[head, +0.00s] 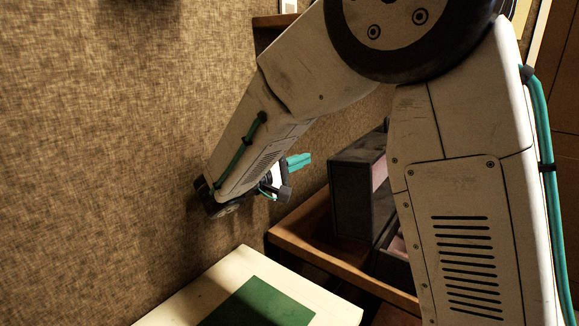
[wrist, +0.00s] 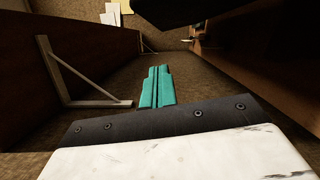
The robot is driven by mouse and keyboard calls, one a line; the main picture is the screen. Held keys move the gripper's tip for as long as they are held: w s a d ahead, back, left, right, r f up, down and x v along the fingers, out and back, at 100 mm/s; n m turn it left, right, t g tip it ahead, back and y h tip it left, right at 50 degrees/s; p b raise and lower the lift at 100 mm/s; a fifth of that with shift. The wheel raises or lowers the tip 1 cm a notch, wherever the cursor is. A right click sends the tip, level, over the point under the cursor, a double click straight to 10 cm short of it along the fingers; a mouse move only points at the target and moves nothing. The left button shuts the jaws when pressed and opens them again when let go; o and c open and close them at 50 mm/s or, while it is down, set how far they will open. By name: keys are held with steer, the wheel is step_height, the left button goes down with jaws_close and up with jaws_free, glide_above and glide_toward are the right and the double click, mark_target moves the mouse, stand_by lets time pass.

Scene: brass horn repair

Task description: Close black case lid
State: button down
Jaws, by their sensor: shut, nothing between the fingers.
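The black case (head: 386,262) stands open on a wooden shelf, partly hidden behind my arm. Its dark lid (head: 350,198) stands raised on the left side, with pinkish lining showing on its right. My gripper (head: 303,160) has teal fingers and is left of the lid, apart from it in the picture. In the wrist view the fingers (wrist: 158,70) are together and empty. A black shape (wrist: 185,10) at the top of the wrist view may be part of the case; I cannot tell.
The wooden shelf edge (head: 340,257) runs below the case. A cream surface with a green mat (head: 262,303) lies in front. A textured wall (head: 100,150) fills the left. In the wrist view, a pale bracket (wrist: 75,80) is left of my fingers, against a brown panel.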

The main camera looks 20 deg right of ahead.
steer(key=s+d, duration=0.2)
steer(key=d, duration=0.4)
steer(key=shift+r, duration=0.45)
